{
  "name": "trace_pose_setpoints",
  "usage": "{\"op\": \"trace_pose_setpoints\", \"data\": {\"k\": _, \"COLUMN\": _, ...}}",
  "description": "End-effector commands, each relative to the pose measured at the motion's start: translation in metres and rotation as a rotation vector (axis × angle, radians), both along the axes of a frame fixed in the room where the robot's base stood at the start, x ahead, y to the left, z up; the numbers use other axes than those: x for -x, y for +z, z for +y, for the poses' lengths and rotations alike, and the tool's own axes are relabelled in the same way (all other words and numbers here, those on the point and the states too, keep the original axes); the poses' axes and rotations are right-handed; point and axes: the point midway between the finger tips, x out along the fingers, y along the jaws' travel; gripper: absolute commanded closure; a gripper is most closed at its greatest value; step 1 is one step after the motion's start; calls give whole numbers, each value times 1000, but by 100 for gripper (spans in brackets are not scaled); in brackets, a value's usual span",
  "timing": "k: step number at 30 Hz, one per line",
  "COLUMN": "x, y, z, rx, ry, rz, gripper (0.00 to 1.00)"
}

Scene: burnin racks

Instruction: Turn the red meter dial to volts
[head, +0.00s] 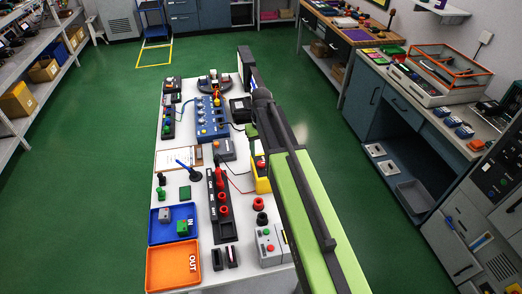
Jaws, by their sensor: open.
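A yellow meter (262,184) stands on the white bench near its right side, partly hidden by my arm. A small red part (260,162) shows at its top beside the arm; I cannot tell whether it is the dial, or which setting it points to. Red and black leads run near the meter. My arm reaches from the lower right over the bench, and the dark end of my gripper (246,66) is beyond the meter, near the far end of the bench. It is open; nothing shows held in it, though its fingertips are hard to make out.
The bench carries a blue box with knobs (212,118), a blue tray (157,233), an orange tray (151,272), a black rack with red parts (231,232) and a grey button box (263,252). Shelves and benches line both sides. Green floor (110,130) is clear to the left.

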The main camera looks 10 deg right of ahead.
Motion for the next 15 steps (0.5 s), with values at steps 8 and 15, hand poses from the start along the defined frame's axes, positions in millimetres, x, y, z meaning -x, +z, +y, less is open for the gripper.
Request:
{"op": "trace_pose_setpoints", "data": {"k": 8, "x": 0, "y": 76, "z": 0, "rx": 0, "ry": 0, "rz": 1, "gripper": 48}}
{"op": "trace_pose_setpoints", "data": {"k": 15, "x": 0, "y": 111, "z": 0, "rx": 0, "ry": 0, "rz": 1, "gripper": 48}}
